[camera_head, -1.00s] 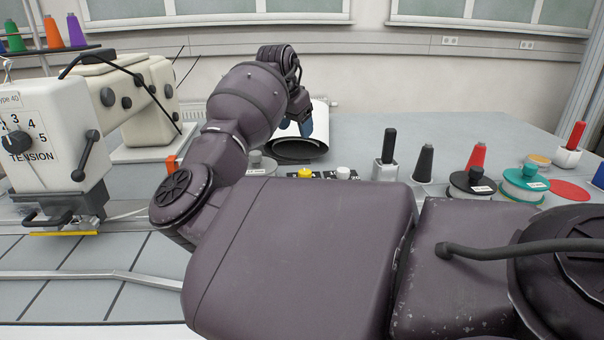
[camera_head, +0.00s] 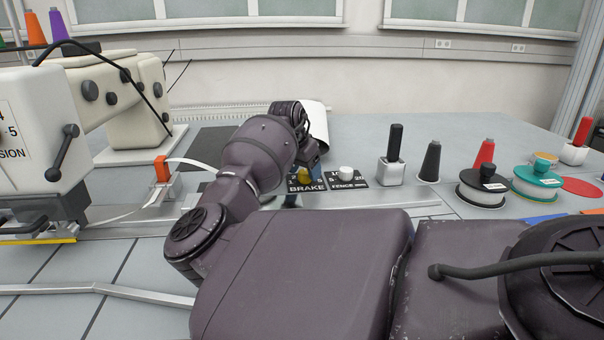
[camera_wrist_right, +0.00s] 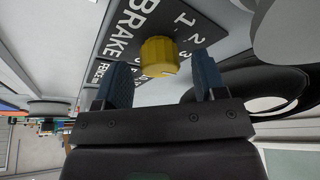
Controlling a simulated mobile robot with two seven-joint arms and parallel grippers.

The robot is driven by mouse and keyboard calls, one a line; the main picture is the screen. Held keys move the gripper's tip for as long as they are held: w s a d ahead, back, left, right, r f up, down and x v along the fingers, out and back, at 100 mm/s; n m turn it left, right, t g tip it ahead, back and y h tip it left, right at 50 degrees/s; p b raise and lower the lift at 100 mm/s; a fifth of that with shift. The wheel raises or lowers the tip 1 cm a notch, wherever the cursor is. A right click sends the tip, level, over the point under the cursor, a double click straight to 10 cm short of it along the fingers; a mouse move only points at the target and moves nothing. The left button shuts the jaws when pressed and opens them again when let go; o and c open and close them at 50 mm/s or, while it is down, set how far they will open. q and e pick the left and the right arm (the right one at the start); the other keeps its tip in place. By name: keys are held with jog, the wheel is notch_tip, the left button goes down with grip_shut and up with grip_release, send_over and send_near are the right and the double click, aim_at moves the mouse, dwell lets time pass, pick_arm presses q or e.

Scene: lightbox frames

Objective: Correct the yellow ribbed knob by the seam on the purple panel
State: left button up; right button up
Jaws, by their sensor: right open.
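The yellow ribbed knob (camera_head: 304,175) sits on a black plate (camera_head: 306,187) lettered BRAKE, partly hidden behind my right gripper (camera_head: 302,184). I see no purple on this plate. In the wrist view the knob (camera_wrist_right: 159,57) stands between the two blue fingers of my right gripper (camera_wrist_right: 162,78), with gaps on both sides. The gripper is open and not clamped on it. White numerals 1, 2 and 3 show beside the knob on the plate (camera_wrist_right: 185,35). I cannot tell which mark the knob points to. My left gripper is out of view.
A second black plate (camera_head: 350,184) lettered FENCE with a white knob (camera_head: 346,172) adjoins on the right. Beyond stand a black-handled block (camera_head: 391,171), a black cone (camera_head: 430,162) and spools (camera_head: 482,188). A sewing machine (camera_head: 40,150) is at left, with an orange clip (camera_head: 161,164) nearby.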

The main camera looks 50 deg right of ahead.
jog(key=shift+d+f, duration=0.2)
jog(key=shift+f, duration=0.2)
